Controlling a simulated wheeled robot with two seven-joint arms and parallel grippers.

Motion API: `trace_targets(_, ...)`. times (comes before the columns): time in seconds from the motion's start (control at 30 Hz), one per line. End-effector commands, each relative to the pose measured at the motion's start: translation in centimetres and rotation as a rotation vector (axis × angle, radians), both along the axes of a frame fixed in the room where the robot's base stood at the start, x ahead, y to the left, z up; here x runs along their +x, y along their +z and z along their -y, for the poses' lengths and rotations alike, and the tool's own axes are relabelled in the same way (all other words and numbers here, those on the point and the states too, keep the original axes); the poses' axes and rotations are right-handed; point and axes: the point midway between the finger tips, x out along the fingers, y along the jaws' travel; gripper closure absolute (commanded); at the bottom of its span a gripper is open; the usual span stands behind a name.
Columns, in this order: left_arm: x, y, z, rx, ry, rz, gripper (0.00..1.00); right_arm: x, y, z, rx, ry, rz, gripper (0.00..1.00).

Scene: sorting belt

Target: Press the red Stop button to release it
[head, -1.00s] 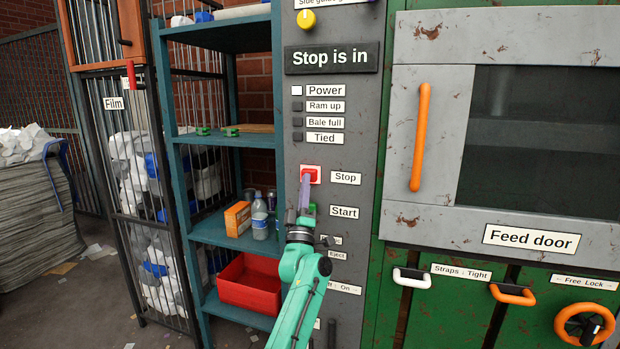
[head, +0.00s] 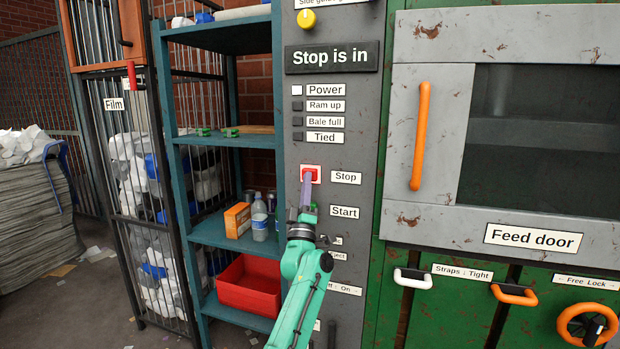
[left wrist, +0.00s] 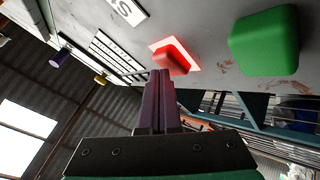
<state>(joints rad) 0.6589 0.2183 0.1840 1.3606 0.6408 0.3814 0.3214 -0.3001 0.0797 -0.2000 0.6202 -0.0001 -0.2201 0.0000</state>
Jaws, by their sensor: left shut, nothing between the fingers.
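The red Stop button (head: 311,171) sits on the grey control panel, left of the label "Stop" (head: 345,177). It also shows in the left wrist view (left wrist: 172,58), on a bright red-edged plate. My left gripper (head: 307,178) is shut and empty, its purple fingers pointing up at the button. In the left wrist view the fingertips (left wrist: 160,72) are at the lower edge of the button; I cannot tell whether they touch it. The display (head: 331,58) reads "Stop is in". My right gripper is not in view.
The green Start button (left wrist: 265,42) is close beside the fingers. A blue shelf (head: 222,234) with bottles and a red bin (head: 249,288) stands left of the panel. The feed door (head: 500,150) with an orange handle (head: 420,135) is on the right.

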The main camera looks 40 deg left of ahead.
Motion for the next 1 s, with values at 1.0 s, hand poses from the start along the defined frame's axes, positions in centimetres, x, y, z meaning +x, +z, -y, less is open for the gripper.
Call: trace_targets(1.0, -3.4, 0.4, 1.2, 0.001, -0.001, -0.002, 1.00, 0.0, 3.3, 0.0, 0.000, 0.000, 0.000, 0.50)
